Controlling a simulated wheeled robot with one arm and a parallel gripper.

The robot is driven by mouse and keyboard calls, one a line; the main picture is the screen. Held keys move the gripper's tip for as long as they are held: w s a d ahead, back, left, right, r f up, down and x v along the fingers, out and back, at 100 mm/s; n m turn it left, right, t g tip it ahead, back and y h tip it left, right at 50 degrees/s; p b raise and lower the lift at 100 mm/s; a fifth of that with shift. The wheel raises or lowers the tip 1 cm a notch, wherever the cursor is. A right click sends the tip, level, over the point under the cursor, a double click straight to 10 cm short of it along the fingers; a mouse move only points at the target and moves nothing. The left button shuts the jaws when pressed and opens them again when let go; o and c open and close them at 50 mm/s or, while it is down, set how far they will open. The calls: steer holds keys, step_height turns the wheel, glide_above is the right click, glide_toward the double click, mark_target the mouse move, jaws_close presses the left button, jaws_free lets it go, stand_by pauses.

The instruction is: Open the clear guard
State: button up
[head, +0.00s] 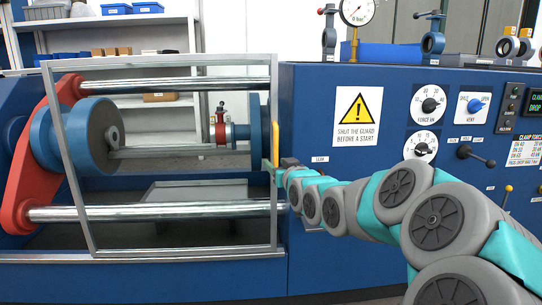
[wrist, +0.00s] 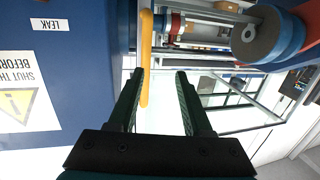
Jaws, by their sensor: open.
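The clear guard (head: 180,252) is a see-through panel in a grey metal frame. It stands across the front of the machine's bay in the head view, and its frame also shows in the wrist view (wrist: 240,131). Its upright yellow handle (head: 275,135) is at the frame's right side. My gripper (head: 271,165) is open at the lower part of the handle. In the wrist view, my gripper (wrist: 160,72) has the yellow handle (wrist: 146,60) in the gap between its fingers, close to the left finger. I cannot tell whether they touch.
Behind the guard are a red arm (head: 35,165), a blue round clamp (head: 85,137), steel bars and a small red valve (head: 221,130). The blue control panel (head: 330,200) with dials, levers and a gauge (head: 357,10) stands right of the handle, close beside my arm.

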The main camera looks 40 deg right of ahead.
mark_target(277, 150)
steer(key=shift+t+h, duration=0.3)
steer(key=shift+t, duration=0.2)
steer(key=shift+w+d+r+p, duration=0.2)
steer(key=shift+w+d+r, duration=0.1)
steer(key=shift+w+d, duration=0.65)
steer(key=shift+w+d+r+p, duration=0.2)
steer(key=shift+w+d, duration=0.4)
steer(key=shift+w, duration=0.6)
steer(key=shift+w+d+r+p, duration=0.15)
steer(key=shift+w+d+r, duration=0.2)
steer(key=shift+w+d, duration=0.6)
steer(key=shift+w+a, duration=0.1)
steer(key=shift+a, duration=0.1)
jaws_close()
